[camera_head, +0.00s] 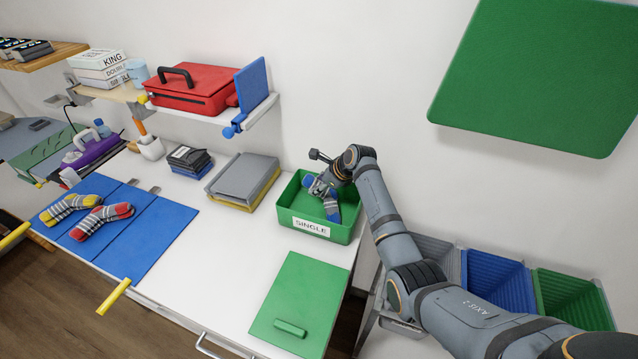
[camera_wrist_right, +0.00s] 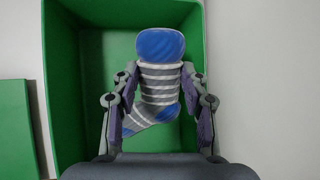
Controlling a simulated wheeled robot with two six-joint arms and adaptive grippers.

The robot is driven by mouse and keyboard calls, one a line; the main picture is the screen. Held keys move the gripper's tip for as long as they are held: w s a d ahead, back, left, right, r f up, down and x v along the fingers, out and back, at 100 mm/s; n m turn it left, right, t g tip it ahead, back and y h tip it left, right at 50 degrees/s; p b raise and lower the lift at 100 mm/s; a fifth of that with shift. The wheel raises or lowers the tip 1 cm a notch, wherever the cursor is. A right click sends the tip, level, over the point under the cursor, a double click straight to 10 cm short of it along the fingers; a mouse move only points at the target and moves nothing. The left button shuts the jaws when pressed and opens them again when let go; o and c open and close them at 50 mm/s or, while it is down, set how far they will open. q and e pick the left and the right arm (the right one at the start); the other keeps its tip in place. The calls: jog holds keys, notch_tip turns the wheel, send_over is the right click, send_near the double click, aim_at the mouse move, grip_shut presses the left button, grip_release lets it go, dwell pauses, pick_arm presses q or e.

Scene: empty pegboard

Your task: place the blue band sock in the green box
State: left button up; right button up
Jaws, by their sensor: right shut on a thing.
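The blue band sock, striped grey and white with blue cuff, heel and toe, fills the middle of the right wrist view (camera_wrist_right: 160,85). My right gripper (camera_wrist_right: 160,105) is shut on it, with one finger on each side. In the head view the sock (camera_head: 331,205) shows partly inside the green box (camera_head: 342,234), which carries a "SINGLE" label. My right gripper (camera_head: 322,190) is over the box opening there. Green box walls (camera_wrist_right: 85,110) surround the sock in the wrist view. I cannot tell whether the sock touches the box floor. My left gripper is not in view.
Two striped socks, one with yellow (camera_head: 68,207) and one with red (camera_head: 101,219), lie on a blue mat (camera_head: 160,235). A red case (camera_head: 192,88) is on the shelf.

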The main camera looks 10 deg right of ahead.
jog(key=o, duration=0.8)
jog(key=shift+c, duration=0.2)
jog(key=b+v, duration=0.1)
jog(key=v, duration=1.1)
jog(key=shift+b, duration=0.3)
